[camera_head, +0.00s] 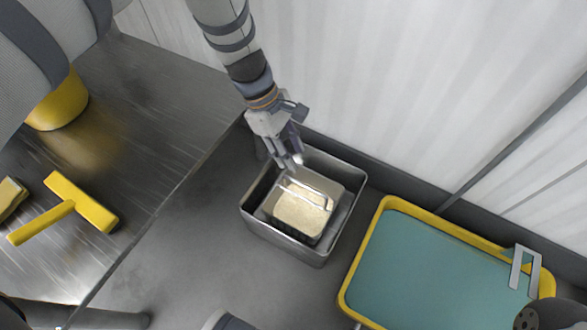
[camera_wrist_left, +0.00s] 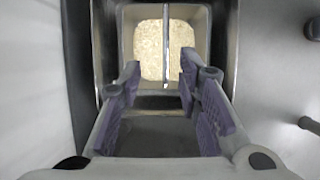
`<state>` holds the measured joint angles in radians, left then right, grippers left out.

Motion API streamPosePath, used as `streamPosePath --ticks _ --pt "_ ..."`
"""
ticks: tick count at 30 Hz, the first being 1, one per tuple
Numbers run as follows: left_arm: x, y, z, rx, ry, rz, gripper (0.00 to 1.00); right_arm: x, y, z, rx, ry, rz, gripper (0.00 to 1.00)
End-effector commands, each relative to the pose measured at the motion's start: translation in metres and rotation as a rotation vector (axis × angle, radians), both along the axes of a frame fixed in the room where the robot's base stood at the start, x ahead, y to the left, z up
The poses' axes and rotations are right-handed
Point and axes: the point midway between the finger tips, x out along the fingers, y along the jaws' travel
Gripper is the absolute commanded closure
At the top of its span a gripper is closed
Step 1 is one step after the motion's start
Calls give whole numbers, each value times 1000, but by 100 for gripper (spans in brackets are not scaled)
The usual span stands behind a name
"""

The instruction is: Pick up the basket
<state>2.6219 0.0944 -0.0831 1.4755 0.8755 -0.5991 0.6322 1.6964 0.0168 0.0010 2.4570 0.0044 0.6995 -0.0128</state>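The basket (camera_head: 306,234) is a small metal container of pale rice with a thin bar across its top. It sits inside a larger square steel bin (camera_head: 256,222). My left gripper (camera_head: 291,163) points down over the bin's far edge, close to the basket's bar. In the left wrist view the fingers of this gripper (camera_wrist_left: 160,66) are spread apart and empty, with the thin bar (camera_wrist_left: 166,45) upright in the picture between their lines, beyond the tips. I cannot tell the exact gap between fingertips and bar.
A teal tray with a yellow rim (camera_head: 365,258) lies right of the bin. On the steel table at left are a yellow T-shaped tool (camera_head: 68,207) and a yellow bowl (camera_head: 60,105). A pale corrugated wall (camera_head: 400,90) stands close behind the bin.

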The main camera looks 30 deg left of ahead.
Motion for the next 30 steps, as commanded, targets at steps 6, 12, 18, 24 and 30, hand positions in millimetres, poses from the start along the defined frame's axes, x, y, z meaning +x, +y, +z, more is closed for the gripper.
streamPosePath --ticks 6,12,18,24,30 --pt "-2 -16 -44 1 4 -3 68 -5 0 -14 1 30 3 100" --pt "-10 -27 -76 3 7 -4 68 -5 1 -27 5 41 4 100" --pt "-10 -37 -95 3 2 -4 68 -4 3 -34 8 44 5 100" --pt "-10 -37 -94 3 1 -4 68 -5 3 -33 8 44 5 100" --pt "-10 -37 -95 3 1 -3 68 -4 3 -33 8 44 6 100"
